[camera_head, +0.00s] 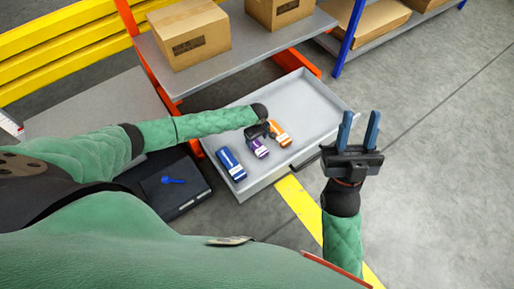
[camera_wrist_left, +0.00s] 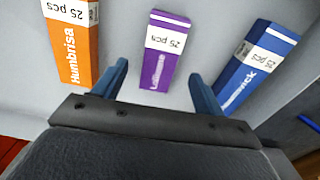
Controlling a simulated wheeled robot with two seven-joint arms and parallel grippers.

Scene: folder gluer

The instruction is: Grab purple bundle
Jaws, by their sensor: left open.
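The purple bundle (camera_head: 259,149) lies in the grey drawer (camera_head: 318,92), between an orange bundle (camera_head: 280,133) and a blue bundle (camera_head: 231,163). My left gripper (camera_head: 258,131) reaches over the drawer at the purple bundle's far end and hides part of it. In the left wrist view the purple bundle (camera_wrist_left: 164,52) has a white "25 pcs" band and lies ahead of the open fingers of my left gripper (camera_wrist_left: 160,88), lined up with the gap between them. My right gripper (camera_head: 359,132) is raised to the right of the drawer, open and empty, fingers pointing up.
In the left wrist view the orange bundle (camera_wrist_left: 70,42) and blue bundle (camera_wrist_left: 258,66) flank the purple one, each close to a finger. A grey shelf with cardboard boxes (camera_head: 188,33) stands above the drawer's back. The drawer's right part is empty.

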